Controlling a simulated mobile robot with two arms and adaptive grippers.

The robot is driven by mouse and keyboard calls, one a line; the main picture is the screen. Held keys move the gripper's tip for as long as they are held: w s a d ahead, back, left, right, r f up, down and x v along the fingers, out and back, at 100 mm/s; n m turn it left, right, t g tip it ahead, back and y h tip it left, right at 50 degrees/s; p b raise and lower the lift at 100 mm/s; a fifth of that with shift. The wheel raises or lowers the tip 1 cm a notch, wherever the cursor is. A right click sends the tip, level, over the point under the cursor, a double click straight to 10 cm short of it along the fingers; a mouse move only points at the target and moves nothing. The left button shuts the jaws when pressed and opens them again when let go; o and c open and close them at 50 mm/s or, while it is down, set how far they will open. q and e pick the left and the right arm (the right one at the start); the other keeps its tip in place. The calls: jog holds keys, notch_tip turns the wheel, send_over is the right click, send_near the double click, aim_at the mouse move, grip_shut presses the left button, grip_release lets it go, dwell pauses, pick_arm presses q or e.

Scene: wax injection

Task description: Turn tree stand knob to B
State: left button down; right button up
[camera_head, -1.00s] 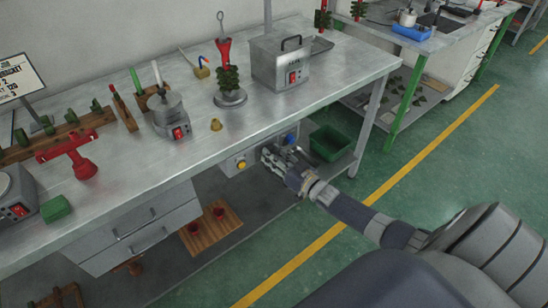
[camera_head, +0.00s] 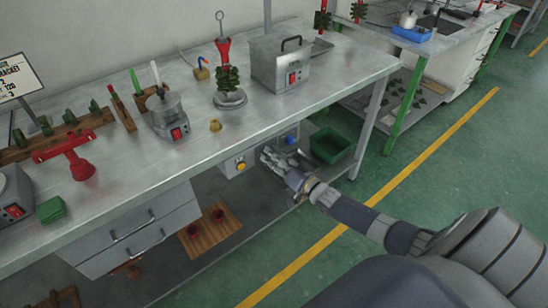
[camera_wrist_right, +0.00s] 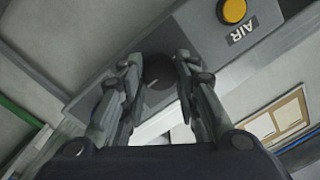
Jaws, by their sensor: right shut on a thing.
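The dark round knob (camera_wrist_right: 158,72) sits on the grey control panel on the table's front, between the fingers of my right gripper in the wrist view. My right gripper (camera_wrist_right: 160,75) is shut on it; a light pointer line shows on its face, but no letters around it can be read. In the head view my right gripper (camera_head: 266,157) is at the panel (camera_head: 229,167) and hides the knob. The tree stand (camera_head: 230,99) stands on the table above, with a green wax tree (camera_head: 228,80) on its rod. My left gripper is not in view.
A yellow button (camera_wrist_right: 234,11) marked AIR and a blue button (camera_head: 291,140) flank the knob. The metal table (camera_head: 130,160) overhangs the panel. A green bin (camera_head: 331,145) stands on the lower shelf to the right. The green floor in front is clear.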

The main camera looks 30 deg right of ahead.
jog(key=shift+f, duration=0.1)
jog(key=o, duration=1.1)
jog(key=s, duration=0.4)
jog(key=s+d, duration=0.1)
jog(key=s, duration=0.7)
jog(key=shift+d, duration=0.35)
